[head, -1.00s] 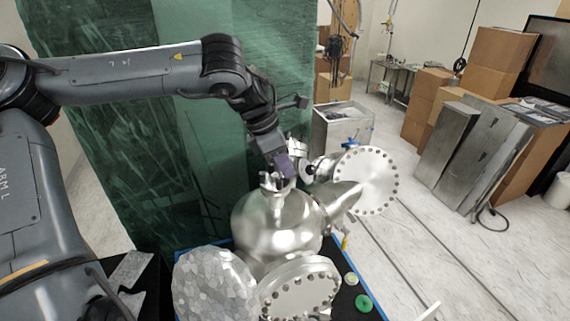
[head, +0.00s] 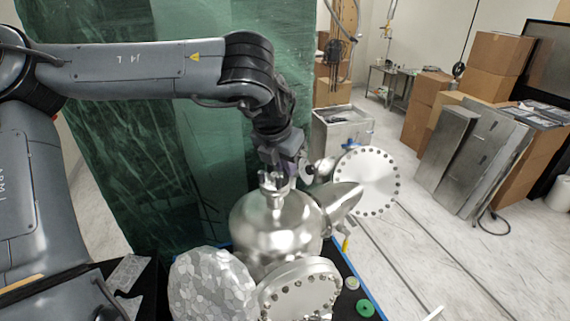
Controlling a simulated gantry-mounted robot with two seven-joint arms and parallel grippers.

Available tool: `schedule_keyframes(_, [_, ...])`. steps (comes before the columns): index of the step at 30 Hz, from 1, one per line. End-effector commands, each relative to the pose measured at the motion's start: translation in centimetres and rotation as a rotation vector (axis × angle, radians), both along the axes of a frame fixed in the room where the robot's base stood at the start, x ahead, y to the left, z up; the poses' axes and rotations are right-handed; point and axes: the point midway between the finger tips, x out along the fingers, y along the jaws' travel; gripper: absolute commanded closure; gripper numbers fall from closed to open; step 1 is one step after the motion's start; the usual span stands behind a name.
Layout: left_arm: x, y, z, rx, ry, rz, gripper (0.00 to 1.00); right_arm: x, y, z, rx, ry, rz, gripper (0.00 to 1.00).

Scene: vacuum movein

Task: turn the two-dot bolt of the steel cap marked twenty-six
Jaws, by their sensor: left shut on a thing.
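A shiny steel vessel (head: 275,228) stands at bottom centre, with a small open port on top. A round steel cap with bolts around its rim (head: 367,181) faces me at the right. Another bolted cap (head: 300,292) sits low at the front. No number or dot mark is legible on either, so I cannot tell which is twenty-six. My left gripper (head: 288,170) points down just behind the vessel's top port. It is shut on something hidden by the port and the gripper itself. My right gripper is not in view.
A crumpled foil-covered disc (head: 210,288) stands at the front left. A green disc (head: 365,307) and a small pale disc (head: 352,283) lie on the dark, blue-edged table. A green translucent curtain (head: 180,130) hangs behind. Boxes and metal panels (head: 475,155) stand farther right.

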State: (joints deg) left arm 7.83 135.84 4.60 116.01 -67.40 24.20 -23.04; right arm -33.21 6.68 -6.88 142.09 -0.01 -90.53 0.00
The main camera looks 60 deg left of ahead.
Motion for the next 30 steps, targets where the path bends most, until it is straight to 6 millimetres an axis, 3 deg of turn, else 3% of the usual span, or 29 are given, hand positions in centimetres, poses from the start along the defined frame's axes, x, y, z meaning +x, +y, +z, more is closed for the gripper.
schedule_keyframes(10, [0.11, -0.14, 0.09, 0.003, -0.005, 0.137, 1.00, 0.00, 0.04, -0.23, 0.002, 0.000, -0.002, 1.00])
schedule_keyframes(26, [0.13, -0.15, 0.11, 0.002, -0.006, 0.160, 1.00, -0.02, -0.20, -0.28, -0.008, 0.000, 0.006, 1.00])
schedule_keyframes(27, [0.13, -0.15, 0.11, 0.003, -0.006, 0.159, 0.80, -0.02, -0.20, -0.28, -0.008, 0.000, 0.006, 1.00])
schedule_keyframes(30, [0.12, -0.14, 0.10, 0.002, -0.006, 0.160, 0.74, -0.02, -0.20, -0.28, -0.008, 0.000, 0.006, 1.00])
